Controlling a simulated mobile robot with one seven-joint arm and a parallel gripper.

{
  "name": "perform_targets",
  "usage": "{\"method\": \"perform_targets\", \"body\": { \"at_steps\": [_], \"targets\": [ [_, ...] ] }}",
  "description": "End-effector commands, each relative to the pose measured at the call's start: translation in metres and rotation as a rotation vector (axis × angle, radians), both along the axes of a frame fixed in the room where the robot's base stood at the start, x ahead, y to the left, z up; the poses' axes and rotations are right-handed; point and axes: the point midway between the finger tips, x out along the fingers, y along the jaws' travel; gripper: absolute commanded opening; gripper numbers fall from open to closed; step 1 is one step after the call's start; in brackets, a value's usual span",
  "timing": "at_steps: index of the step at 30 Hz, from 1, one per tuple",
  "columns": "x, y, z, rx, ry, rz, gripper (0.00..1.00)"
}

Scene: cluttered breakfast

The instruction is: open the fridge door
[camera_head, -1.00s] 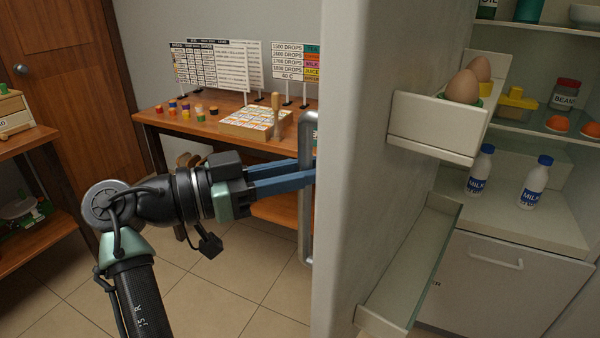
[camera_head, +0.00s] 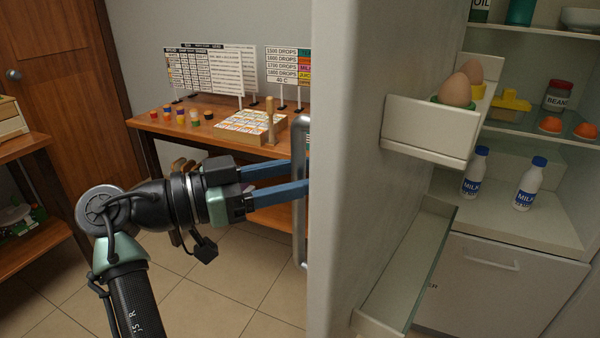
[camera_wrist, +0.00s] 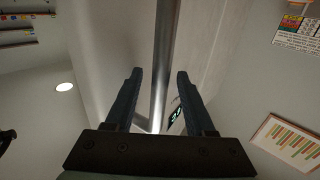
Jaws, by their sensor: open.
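The fridge door (camera_head: 350,200) stands open, seen nearly edge-on in the head view, with the fridge inside showing to its right. Its long metal handle (camera_head: 301,190) is on the door's outer face, toward my arm. My gripper (camera_head: 300,178) is at the handle with its blue fingers spread. In the wrist view the handle bar (camera_wrist: 162,70) runs between the two open fingers (camera_wrist: 158,78). I cannot tell whether either finger touches it. The fingertips are partly hidden by the handle and door edge in the head view.
The door's inner side carries an egg shelf (camera_head: 430,130) and a lower clear shelf (camera_head: 410,270). Milk bottles (camera_head: 527,188) stand inside the fridge. A wooden table (camera_head: 165,125) with signs and small coloured pots is behind my gripper. The tiled floor (camera_head: 230,290) is clear.

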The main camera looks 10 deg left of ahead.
Motion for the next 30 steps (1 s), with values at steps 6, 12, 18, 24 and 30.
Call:
{"method": "perform_targets", "body": {
  "at_steps": [6, 12, 18, 24, 30],
  "targets": [
    [-0.016, 0.024, 0.0, -0.001, -0.001, 0.004, 0.55],
    [-0.043, 0.061, 0.0, -0.001, 0.0, 0.004, 0.55],
    [-0.065, 0.09, 0.001, -0.001, -0.002, 0.002, 0.55],
    [-0.075, 0.102, 0.001, 0.0, -0.001, 0.001, 0.55],
    [-0.076, 0.104, 0.001, 0.0, -0.001, 0.0, 0.55]
  ]
}}
